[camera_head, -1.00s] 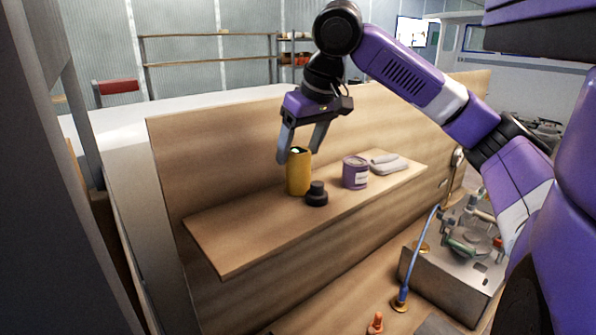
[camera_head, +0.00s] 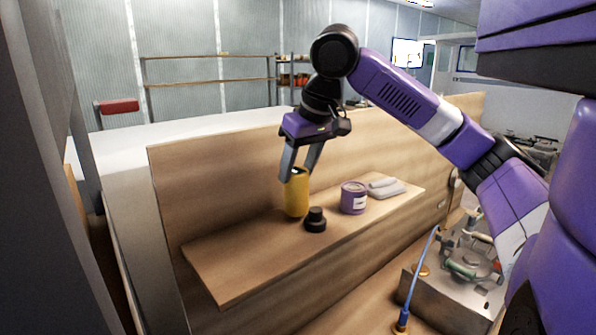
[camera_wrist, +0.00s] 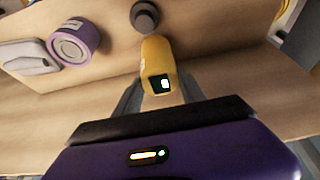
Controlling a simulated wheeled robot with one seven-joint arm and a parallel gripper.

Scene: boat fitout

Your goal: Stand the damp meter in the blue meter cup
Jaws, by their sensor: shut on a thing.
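The damp meter (camera_head: 296,196) is a yellow upright block with a small lit screen on its top. It stands on the wooden shelf, behind and left of a black knob-like object. My gripper (camera_head: 298,174) points down from above and is shut on the meter's upper part, one finger on each side. In the wrist view the meter (camera_wrist: 157,62) sits between the grey fingers (camera_wrist: 158,92), its screen facing the camera. I cannot make out a blue meter cup in either view.
A blue hose (camera_head: 417,275) stands by a metal unit (camera_head: 450,290) at lower right.

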